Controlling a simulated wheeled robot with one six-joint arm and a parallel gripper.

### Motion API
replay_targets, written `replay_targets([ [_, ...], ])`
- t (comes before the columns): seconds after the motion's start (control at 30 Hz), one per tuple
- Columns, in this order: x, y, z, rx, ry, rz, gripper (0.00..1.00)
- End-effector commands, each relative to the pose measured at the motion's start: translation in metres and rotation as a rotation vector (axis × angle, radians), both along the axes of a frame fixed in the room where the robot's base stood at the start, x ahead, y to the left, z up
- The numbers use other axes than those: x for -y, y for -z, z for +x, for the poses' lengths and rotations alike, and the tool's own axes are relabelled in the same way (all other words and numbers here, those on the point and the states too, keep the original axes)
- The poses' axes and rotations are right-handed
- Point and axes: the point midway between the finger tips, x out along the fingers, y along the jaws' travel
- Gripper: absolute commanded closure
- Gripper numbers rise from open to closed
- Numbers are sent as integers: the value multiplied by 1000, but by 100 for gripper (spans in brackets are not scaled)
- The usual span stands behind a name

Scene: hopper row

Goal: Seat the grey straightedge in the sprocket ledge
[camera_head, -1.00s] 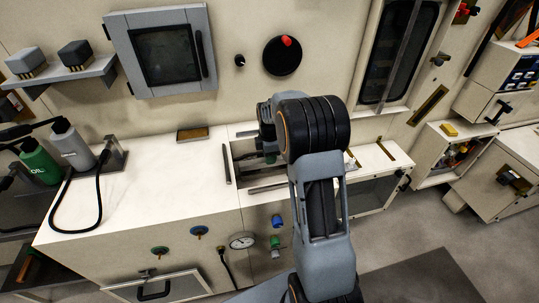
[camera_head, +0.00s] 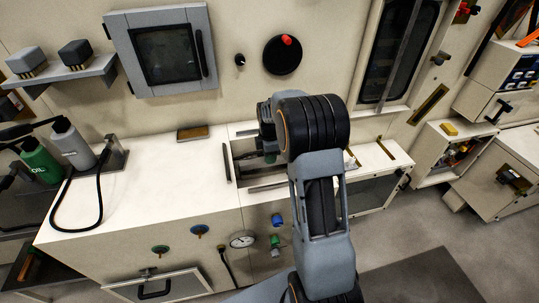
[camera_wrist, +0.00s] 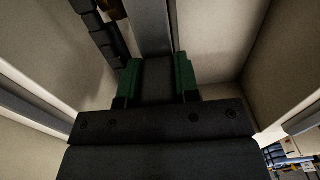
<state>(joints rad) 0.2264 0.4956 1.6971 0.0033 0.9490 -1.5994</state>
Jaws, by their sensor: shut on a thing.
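In the wrist view, my gripper (camera_wrist: 158,76) has green finger pads on both sides. A long flat grey bar, which looks like the grey straightedge (camera_wrist: 150,28), runs from between the pads to the top of the picture. My gripper is shut on it. A row of dark block-like teeth, possibly the sprocket ledge (camera_wrist: 102,30), lies just left of the bar; I cannot tell whether they touch. In the head view, my arm hides most of the gripper and the bar, over an opening in the white counter (camera_head: 130,190).
Pale walls stand close on both sides in the wrist view. In the head view, dark strips (camera_head: 227,163) edge the counter opening. A grey-framed door (camera_head: 162,50) and a round black knob (camera_head: 283,55) are on the wall behind. The counter's left part is mostly clear.

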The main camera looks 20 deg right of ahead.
Motion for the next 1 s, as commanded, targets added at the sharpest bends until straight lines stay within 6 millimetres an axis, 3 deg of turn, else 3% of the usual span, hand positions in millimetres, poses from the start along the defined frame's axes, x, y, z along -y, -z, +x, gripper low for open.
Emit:
replay_targets([
  [1.0, 0, 29, 0, 0, 0, 0, 100],
])
